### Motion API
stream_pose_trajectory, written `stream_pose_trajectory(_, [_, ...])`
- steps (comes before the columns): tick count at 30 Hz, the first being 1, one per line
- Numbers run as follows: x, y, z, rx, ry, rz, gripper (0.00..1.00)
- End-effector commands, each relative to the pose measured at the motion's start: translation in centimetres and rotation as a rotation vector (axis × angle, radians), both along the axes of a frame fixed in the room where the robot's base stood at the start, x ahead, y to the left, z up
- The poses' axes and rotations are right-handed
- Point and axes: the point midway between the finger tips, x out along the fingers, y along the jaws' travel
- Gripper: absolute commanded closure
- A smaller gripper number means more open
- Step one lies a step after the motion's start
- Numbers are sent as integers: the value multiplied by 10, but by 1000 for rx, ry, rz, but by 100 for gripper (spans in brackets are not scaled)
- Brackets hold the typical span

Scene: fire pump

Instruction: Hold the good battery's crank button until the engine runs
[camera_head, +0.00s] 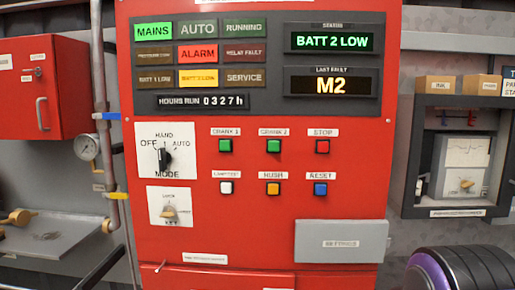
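A red control panel (260,230) fills the middle of the head view. The green CRANK 1 button (225,146) and green CRANK 2 button (274,146) sit side by side, with nothing touching them. The status display (331,41) reads BATT 2 LOW, and the last fault display (331,86) reads M2. The BATT 2 LOW lamp (198,78) is lit yellow, while the BATT 1 LOW lamp (155,79) and RUNNING lamp (244,28) are dark. MAINS and ALARM are lit.
A red STOP button (322,146) is right of CRANK 2. White, orange and blue buttons form the row below. The mode knob (165,158) and key switch (169,211) are on the left. A grey flap (341,241) is lower right. The space before the buttons is clear.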

Motion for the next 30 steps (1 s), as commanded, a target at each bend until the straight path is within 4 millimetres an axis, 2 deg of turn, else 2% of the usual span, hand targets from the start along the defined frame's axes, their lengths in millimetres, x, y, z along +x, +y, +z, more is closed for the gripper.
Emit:
stream_pose_trajectory(8, [0,0,0,0,0,0,0])
stream_pose_trajectory(24, [0,0,0,0,0,0,97])
stream_pose_trajectory(25, [0,0,0,0,0,0,100])
stream_pose_trajectory(30, [0,0,0,0,0,0,100])
